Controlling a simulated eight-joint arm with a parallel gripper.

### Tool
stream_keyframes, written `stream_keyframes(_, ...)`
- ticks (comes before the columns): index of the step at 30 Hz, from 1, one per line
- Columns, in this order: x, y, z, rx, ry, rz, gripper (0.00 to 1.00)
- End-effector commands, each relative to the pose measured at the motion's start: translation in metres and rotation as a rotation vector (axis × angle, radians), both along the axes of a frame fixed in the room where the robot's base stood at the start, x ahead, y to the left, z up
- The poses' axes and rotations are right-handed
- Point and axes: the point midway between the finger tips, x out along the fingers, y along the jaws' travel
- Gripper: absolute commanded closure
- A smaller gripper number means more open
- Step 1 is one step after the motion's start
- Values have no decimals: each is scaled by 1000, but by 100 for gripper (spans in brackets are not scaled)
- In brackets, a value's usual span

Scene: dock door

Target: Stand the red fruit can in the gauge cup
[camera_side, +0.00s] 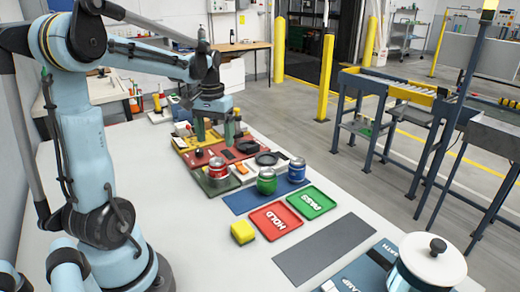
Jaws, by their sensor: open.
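The red fruit can (218,169) stands upright on a green tray (205,185) near the middle of the table. My gripper (215,136) is open, its green-tipped fingers pointing down, and shows above and slightly behind the can in the picture. Nothing shows between the fingers. I cannot tell how far apart the gripper and can are in depth. Two dark round fittings lie right of the gripper: one farther back (247,146) and one nearer (267,158). I cannot tell whether either is the gauge cup.
A green can (266,181) and a blue can (297,170) stand right of the red can. Red HOLD (276,220) and green PASS (312,202) trays lie in front, with a yellow block (243,232) and dark mat (323,249). The table's left-middle is clear.

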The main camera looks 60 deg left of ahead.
Motion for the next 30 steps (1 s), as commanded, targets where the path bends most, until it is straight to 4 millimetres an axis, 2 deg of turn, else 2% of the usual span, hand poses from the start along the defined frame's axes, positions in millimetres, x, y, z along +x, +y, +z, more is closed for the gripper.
stream_keyframes(3, -1, 0, 19, 0, 0, 0, 20)
stream_keyframes(7, 0, 0, 35, 0, 0, 0, 20)
stream_keyframes(13, 0, -2, 46, 2, -2, -4, 20)
stream_keyframes(16, 3, -14, 47, 17, -23, -34, 20)
stream_keyframes(20, 10, -53, 45, 66, -101, -132, 20)
stream_keyframes(23, 13, -94, 39, 111, -191, -236, 20)
stream_keyframes(27, 11, -148, 27, 160, -332, -379, 20)
stream_keyframes(30, 5, -180, 17, 180, -429, -469, 20)
